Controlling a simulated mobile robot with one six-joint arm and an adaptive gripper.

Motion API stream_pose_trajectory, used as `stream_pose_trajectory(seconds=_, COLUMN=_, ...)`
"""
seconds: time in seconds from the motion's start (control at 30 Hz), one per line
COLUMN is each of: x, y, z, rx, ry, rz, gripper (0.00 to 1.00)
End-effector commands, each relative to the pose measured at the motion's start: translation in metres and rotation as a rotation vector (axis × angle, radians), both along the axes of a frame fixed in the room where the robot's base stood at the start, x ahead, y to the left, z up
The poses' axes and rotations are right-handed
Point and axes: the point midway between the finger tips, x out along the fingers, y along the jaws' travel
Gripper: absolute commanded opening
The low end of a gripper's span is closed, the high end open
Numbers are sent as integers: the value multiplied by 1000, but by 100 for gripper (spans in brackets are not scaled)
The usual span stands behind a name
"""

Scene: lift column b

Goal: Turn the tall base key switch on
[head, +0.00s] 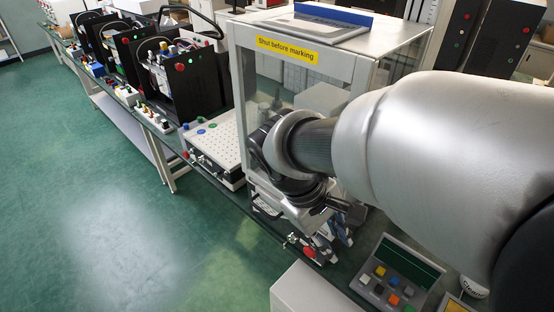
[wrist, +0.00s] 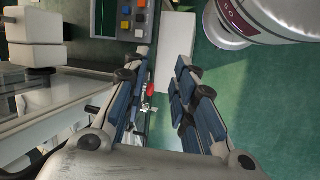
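My gripper (head: 328,232) hangs low by the bench's front edge in the head view. In the wrist view my gripper (wrist: 163,58) is open, with a wide gap between its blue-grey fingers and nothing held. A small red part (wrist: 151,87) with metallic pieces around it shows close to the left finger in the wrist view. The red part (head: 308,252) also shows just below my gripper in the head view. I cannot tell whether it belongs to the tall base key switch. No key or its turned position can be made out; the fingers and arm hide part of this area.
A grey panel with coloured buttons (head: 386,287) lies at the lower right. A white box (head: 305,292) stands in front of the bench. The cabinet with a yellow label (head: 287,49) rises behind my gripper. A perforated plate (head: 222,142) lies left of it. Green floor is open at left.

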Motion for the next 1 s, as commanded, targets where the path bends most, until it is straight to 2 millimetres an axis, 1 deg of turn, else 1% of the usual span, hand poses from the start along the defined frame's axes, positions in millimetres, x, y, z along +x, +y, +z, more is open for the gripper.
stream_pose_trajectory(seconds=0.03, x=12, y=10, z=-14, rx=-66, ry=58, rz=71, gripper=25)
stream_pose_trajectory(seconds=0.1, x=27, y=22, z=-30, rx=-158, ry=118, rz=163, gripper=25)
stream_pose_trajectory(seconds=0.17, x=39, y=34, z=-45, rx=-239, ry=165, rz=244, gripper=25)
stream_pose_trajectory(seconds=0.27, x=57, y=56, z=-73, rx=-378, ry=236, rz=378, gripper=25)
stream_pose_trajectory(seconds=0.3, x=63, y=66, z=-86, rx=-435, ry=259, rz=432, gripper=25)
stream_pose_trajectory(seconds=0.37, x=70, y=81, z=-106, rx=-521, ry=292, rz=512, gripper=25)
stream_pose_trajectory(seconds=0.47, x=79, y=107, z=-141, rx=-671, ry=338, rz=647, gripper=25)
stream_pose_trajectory(seconds=0.5, x=81, y=118, z=-156, rx=-731, ry=353, rz=701, gripper=25)
stream_pose_trajectory(seconds=0.67, x=80, y=158, z=-219, rx=-979, ry=387, rz=910, gripper=25)
stream_pose_trajectory(seconds=0.7, x=78, y=167, z=-235, rx=-1037, ry=389, rz=959, gripper=25)
stream_pose_trajectory(seconds=0.8, x=70, y=184, z=-269, rx=-1170, ry=390, rz=1065, gripper=25)
stream_pose_trajectory(seconds=0.9, x=61, y=195, z=-296, rx=-1271, ry=382, rz=1144, gripper=25)
stream_pose_trajectory(seconds=1.0, x=55, y=201, z=-313, rx=-1338, ry=374, rz=1194, gripper=25)
